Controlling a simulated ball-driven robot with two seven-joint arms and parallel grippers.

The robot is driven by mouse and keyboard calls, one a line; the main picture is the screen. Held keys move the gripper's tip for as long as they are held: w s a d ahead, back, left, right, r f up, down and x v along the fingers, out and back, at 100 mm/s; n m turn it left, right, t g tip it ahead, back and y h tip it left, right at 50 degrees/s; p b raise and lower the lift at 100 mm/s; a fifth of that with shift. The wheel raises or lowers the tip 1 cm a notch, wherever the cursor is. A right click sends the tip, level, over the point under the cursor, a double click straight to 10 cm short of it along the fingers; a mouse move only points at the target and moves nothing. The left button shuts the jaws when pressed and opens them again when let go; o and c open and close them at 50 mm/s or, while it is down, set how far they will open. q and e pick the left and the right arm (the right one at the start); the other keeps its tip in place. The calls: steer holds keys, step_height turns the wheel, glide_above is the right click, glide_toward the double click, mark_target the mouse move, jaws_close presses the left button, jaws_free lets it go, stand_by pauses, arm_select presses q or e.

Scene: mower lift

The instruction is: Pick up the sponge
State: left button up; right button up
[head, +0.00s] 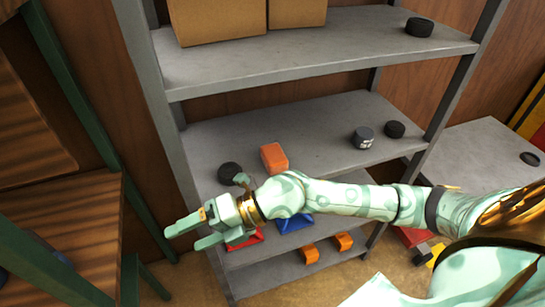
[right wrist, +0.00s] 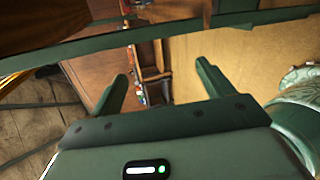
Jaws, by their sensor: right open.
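An orange block (head: 274,157), which looks like the sponge, lies on the middle shelf (head: 330,130) of a grey rack in the head view. Its surface is too small to tell for certain. My right arm reaches leftward across the front of the rack. My right gripper (head: 183,238) is open and empty, left of and below the orange block and clear of it. The fingers point left, away from the block. In the right wrist view the open gripper (right wrist: 162,72) has nothing between its fingers, and no sponge shows. My left gripper is out of view.
Dark round objects (head: 364,137) sit on the middle shelf, with cardboard boxes (head: 215,20) above. A green-framed wooden piece (head: 66,215) stands left.

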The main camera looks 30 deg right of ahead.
steer(key=d+f+n+g+h, duration=0.15)
steer(key=d+f+h, duration=0.35)
steer(key=d+h, duration=0.5)
steer(key=m+t+h+p, duration=0.1)
steer(key=m+t+h, duration=0.15)
steer(key=h, duration=0.25)
glide_toward(274, 153)
steer(key=shift+g, duration=0.4)
steer(key=x, duration=0.5)
steer(key=shift+w+f, duration=0.1)
steer(key=shift+f, duration=0.1)
steer(key=shift+w+d, duration=0.1)
steer(key=shift+w, duration=0.15)
steer(key=shift+w+f, duration=0.15)
steer(key=shift+f, duration=0.15)
steer(key=b+x, duration=0.1)
steer(key=x, duration=0.3)
steer(key=shift+w+f, duration=0.1)
steer(key=shift+f, duration=0.1)
steer(key=c, duration=1.1)
